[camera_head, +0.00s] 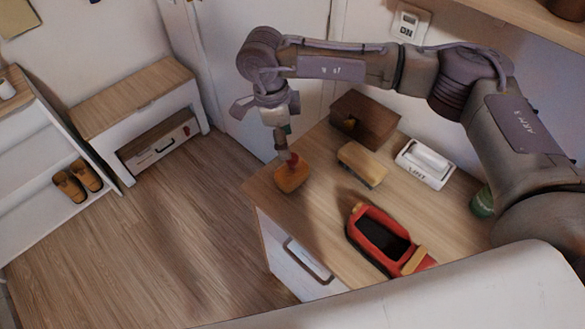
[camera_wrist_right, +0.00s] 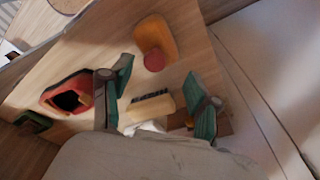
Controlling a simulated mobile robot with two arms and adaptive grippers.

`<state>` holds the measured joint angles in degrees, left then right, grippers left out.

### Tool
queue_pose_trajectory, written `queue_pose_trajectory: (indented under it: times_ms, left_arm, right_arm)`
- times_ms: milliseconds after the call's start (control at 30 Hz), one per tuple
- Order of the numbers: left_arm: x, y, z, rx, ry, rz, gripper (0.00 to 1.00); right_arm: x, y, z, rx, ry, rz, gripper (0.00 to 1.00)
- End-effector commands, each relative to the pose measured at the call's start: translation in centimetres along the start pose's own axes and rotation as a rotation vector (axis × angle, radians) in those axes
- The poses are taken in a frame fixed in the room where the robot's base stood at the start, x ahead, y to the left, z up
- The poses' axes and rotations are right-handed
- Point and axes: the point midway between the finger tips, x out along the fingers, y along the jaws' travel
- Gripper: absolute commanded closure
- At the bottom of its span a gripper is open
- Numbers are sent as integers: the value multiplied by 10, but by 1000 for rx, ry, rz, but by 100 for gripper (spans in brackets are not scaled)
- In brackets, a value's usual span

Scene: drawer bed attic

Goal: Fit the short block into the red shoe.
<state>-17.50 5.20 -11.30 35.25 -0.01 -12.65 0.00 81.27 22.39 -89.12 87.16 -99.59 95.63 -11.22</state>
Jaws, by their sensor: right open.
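A short orange block (camera_head: 291,178) with a red knob sits at the left edge of the wooden cabinet top. It also shows near the top of the right wrist view (camera_wrist_right: 150,35). The red shoe (camera_head: 357,238), with a dark hollow opening, lies at the front of the top; it is at the left in the right wrist view (camera_wrist_right: 47,97). My right gripper (camera_head: 283,150) points down just above the block's knob. In the right wrist view its green fingers (camera_wrist_right: 160,78) are apart, with the block beyond their tips. My left gripper is not in view.
A wooden brush (camera_head: 362,165), a brown box (camera_head: 378,112), a white lettered holder (camera_head: 425,166) and a green can (camera_head: 482,203) stand on the top. The wall is behind them. A drawer handle (camera_head: 308,260) juts from the front. Bare wood lies between block and shoe.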

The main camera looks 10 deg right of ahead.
Motion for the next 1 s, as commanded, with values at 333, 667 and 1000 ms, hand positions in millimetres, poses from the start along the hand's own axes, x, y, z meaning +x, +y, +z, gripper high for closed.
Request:
queue_pose_trajectory:
  times_ms: [333, 667, 1000]
  left_arm:
    - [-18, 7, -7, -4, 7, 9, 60]
    - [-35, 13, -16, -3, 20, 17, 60]
    - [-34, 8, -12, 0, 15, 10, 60]
  right_arm:
    - [29, 4, -3, 1, 2, 3, 39]
    - [69, 8, -3, 1, 0, 1, 39]
    - [70, 8, -2, 1, -1, 0, 61]
